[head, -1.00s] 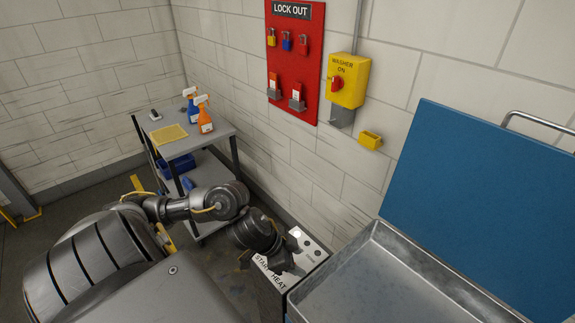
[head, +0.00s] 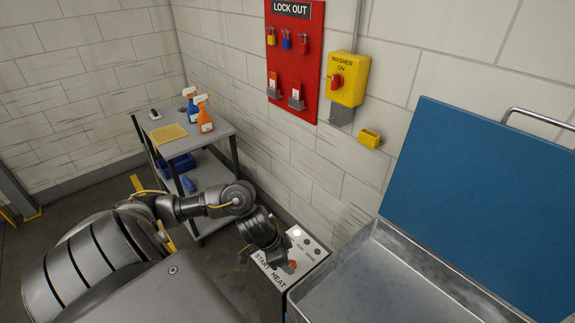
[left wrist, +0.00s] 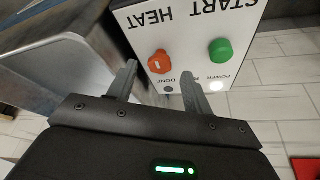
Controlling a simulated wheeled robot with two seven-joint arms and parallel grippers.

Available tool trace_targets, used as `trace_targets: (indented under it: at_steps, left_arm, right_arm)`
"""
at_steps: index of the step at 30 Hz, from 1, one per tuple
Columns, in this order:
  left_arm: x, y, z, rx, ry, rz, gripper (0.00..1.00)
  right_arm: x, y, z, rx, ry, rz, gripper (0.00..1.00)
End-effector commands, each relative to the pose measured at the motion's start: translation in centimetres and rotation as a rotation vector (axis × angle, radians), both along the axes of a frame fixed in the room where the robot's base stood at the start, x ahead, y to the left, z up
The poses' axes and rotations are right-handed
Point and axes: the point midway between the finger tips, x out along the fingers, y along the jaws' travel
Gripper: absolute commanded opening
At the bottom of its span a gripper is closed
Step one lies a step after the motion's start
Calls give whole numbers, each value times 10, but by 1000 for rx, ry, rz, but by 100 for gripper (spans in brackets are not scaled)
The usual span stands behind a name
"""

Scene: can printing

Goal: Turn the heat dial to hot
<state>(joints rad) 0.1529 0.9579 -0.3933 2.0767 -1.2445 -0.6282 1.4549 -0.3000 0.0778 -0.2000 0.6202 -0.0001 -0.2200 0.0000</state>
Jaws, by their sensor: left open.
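The heat dial is a red-orange knob (left wrist: 159,62) with a short white mark, under the word HEAT on the white control panel (left wrist: 185,45), which appears upside down in the left wrist view. In the head view the dial (head: 292,264) shows as a small red spot beside my left gripper (head: 282,261). My right gripper is not in view.
A green START button (left wrist: 221,51) sits beside the dial. A metal basin (head: 365,285) with a raised blue lid (head: 480,205) adjoins the panel. A grey cart (head: 205,140) with spray bottles stands behind my left arm, by the wall.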

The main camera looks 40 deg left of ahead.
Motion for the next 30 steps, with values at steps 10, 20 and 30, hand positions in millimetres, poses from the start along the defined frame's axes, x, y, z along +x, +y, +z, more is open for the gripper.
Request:
trace_targets:
  at_steps: [10,20,30]
  left_arm:
    - [7,-4,-19,0,-1,0,51]
    - [7,-4,-18,0,-1,0,31]
    - [7,-3,-18,1,-2,-5,6]
  right_arm:
    - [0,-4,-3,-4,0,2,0]
    - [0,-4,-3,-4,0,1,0]
    - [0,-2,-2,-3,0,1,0]
